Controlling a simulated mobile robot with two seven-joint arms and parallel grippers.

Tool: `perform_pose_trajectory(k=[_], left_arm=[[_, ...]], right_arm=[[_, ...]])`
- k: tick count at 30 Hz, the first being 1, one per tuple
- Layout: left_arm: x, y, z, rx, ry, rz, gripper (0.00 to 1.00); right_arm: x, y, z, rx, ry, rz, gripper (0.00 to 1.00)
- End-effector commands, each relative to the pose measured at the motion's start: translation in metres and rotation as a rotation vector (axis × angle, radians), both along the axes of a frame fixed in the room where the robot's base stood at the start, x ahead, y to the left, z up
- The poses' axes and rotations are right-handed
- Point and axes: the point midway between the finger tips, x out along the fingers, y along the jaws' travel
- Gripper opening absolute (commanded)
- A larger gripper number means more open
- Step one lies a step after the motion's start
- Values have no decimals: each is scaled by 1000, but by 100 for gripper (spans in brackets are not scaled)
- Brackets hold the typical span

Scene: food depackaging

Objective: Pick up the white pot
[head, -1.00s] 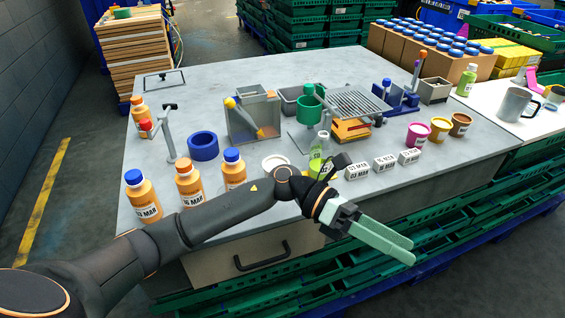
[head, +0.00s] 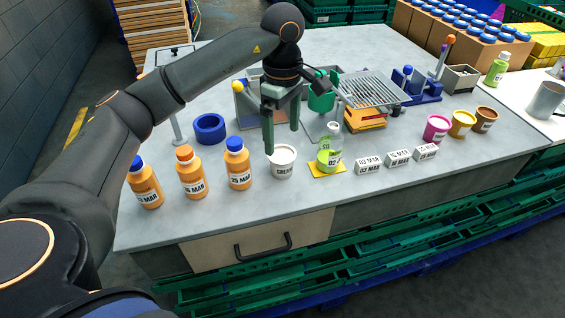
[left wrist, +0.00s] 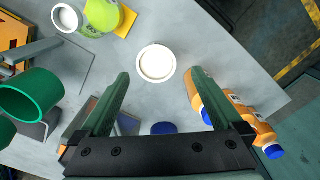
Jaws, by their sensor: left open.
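The white pot (head: 283,164) stands upright on the grey table, with dark lettering on its side. In the left wrist view the pot (left wrist: 156,63) shows from above, with a pale round top, ahead of the open fingers. My left gripper (head: 281,140) is open and points down just above and behind the pot. Its fingers (left wrist: 163,105) are empty, and the pot is not between them. My right gripper is not in view.
Orange bottles (head: 239,165) stand left of the pot. A green bottle (head: 330,152) on a yellow pad stands close to its right. White date blocks (head: 398,158) lie further right. A blue ring (head: 209,129) lies behind left. The table front near the pot is clear.

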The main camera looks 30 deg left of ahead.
Motion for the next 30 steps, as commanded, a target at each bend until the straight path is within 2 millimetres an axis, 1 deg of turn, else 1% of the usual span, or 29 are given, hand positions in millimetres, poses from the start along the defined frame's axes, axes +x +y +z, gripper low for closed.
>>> perform_pose_trajectory(k=[1,3,8,11,15,18,21,27,28,30], left_arm=[[-1,0,-9,0,3,0,100],[0,0,-17,-2,2,0,100],[1,0,-27,-2,0,1,100],[2,3,-37,-3,3,2,100],[6,7,-59,-3,3,2,100],[6,6,-71,-3,1,0,100],[6,6,-77,-3,0,0,100],[6,6,-77,-3,-2,0,100],[6,6,-77,-3,-2,0,98],[6,6,-77,-3,-2,0,90]], right_arm=[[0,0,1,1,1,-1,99],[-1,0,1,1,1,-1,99],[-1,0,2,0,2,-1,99],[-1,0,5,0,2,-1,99],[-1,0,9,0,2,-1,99],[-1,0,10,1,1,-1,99],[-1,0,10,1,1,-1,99],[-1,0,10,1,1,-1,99],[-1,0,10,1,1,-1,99],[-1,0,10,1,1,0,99]])
